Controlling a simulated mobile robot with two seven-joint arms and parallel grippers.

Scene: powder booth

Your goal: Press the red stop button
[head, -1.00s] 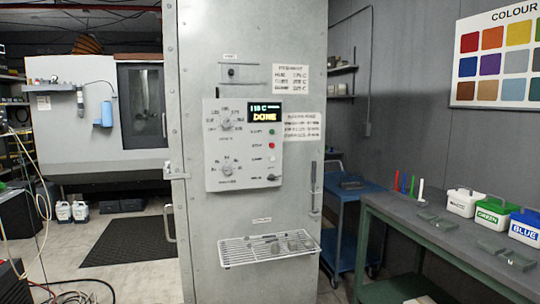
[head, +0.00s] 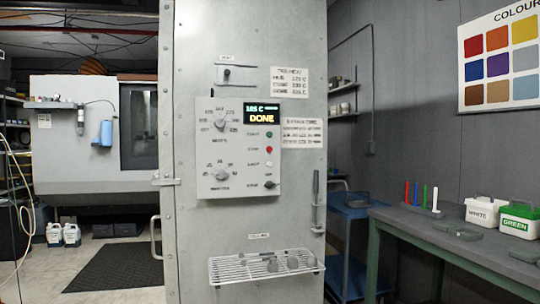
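The red stop button (head: 269,149) is a small round button on the light control panel (head: 208,160), on the front of the grey oven cabinet (head: 200,235). It sits below the green start button (head: 269,134) and above a pale light button (head: 269,163). Two dials (head: 220,121) are to its left on the panel. The display (head: 262,114) above the buttons reads DONE with a temperature line. Nothing covers the red button. Neither of my grippers shows in the head view.
A wire rack (head: 225,270) with small grey parts juts from the cabinet below the panel. A door handle (head: 316,195) stands right of the panel. On the right, a green-legged bench (head: 400,222) holds tubs and coloured sticks. A blue cart (head: 345,210) stands behind.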

